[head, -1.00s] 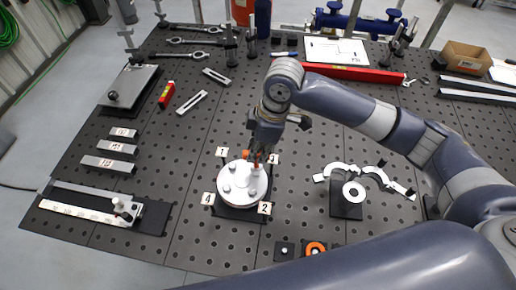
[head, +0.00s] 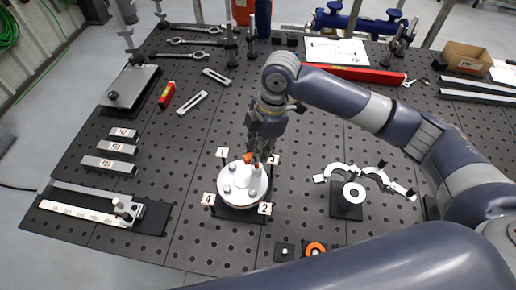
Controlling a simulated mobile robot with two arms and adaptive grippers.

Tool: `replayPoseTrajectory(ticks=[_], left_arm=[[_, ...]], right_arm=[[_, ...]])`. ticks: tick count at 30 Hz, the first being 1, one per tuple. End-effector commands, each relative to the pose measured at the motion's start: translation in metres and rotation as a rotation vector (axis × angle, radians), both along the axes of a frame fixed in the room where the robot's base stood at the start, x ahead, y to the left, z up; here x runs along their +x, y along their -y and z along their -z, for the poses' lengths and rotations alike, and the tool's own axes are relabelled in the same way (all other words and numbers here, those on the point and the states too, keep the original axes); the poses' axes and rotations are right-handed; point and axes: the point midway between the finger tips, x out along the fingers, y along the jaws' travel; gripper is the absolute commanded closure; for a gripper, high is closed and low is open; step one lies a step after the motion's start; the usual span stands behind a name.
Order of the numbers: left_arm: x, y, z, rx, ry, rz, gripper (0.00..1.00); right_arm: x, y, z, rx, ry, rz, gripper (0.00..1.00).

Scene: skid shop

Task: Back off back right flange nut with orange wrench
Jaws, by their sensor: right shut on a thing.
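The round pale flange (head: 238,197) sits on a dark base on the perforated table, with bolts and nuts on its top and number tags 1, 2, 3 and 4 around it. My right gripper (head: 255,157) points down over its back right part, close to tag 3 (head: 273,159). It is shut on the orange wrench (head: 248,157), of which only a small orange part shows. The gripper hides the back right nut, so I cannot tell how the wrench sits on it. My left gripper is out of view.
A pale ring on a dark plate (head: 347,211) and curved clamp halves (head: 369,173) lie to the right. An orange ring (head: 315,248) lies at the front. Steel blocks (head: 108,164) and a caliper-like rule (head: 82,211) lie left.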

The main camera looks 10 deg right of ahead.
Motion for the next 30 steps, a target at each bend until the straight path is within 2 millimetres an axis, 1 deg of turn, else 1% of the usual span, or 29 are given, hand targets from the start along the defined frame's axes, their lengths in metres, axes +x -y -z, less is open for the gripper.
replayPoseTrajectory(ticks=[3, 5, 15, 17, 21, 24, 30], left_arm=[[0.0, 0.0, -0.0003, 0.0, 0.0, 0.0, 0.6], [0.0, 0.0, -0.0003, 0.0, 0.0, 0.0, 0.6], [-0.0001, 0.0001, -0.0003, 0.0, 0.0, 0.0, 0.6], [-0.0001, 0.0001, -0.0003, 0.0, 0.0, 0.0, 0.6], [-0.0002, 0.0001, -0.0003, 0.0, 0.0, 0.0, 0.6], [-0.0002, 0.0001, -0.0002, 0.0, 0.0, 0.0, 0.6], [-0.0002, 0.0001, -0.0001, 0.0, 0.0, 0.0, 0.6]], right_arm=[[0.0014, -0.0006, -0.0019, 0.001, 0.003, -0.098, 1.0], [0.0015, -0.0006, -0.0021, 0.002, 0.003, -0.127, 1.0], [0.0019, -0.0007, -0.0024, 0.002, 0.005, -0.153, 1.0], [0.0022, -0.0008, -0.0025, 0.002, 0.005, -0.192, 1.0], [0.0027, -0.0009, -0.0019, 0.001, 0.003, -0.334, 1.0], [0.0027, -0.0014, -0.0015, 0.002, 0.003, -0.409, 1.0], [0.0023, -0.0011, -0.0007, 0.003, 0.003, -0.438, 1.0]])
